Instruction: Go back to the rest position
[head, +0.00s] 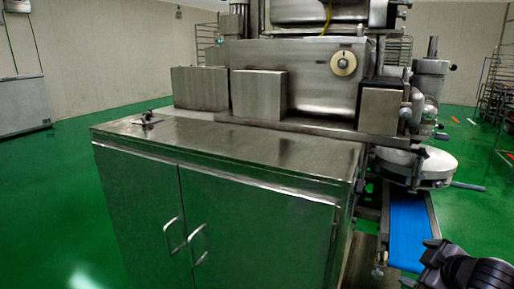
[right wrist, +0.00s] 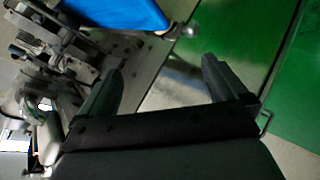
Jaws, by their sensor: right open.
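My right gripper (head: 432,245) shows at the lower right corner of the head view, near the front end of the blue conveyor belt (head: 408,228). In the right wrist view my right gripper (right wrist: 160,75) has its two dark fingers spread wide apart, with nothing between them. The blue belt (right wrist: 118,12) is beyond the fingers at the top of that view. My left gripper is not in the head view. The encrusting machine (head: 300,62) stands upright behind a steel cabinet (head: 235,225).
The cabinet with two door handles fills the middle front. A round steel disc unit (head: 415,165) juts out above the belt on the right. Wire racks (head: 497,85) stand far right, and a steel chest (head: 22,105) far left. Green floor (head: 60,190) is clear on the left.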

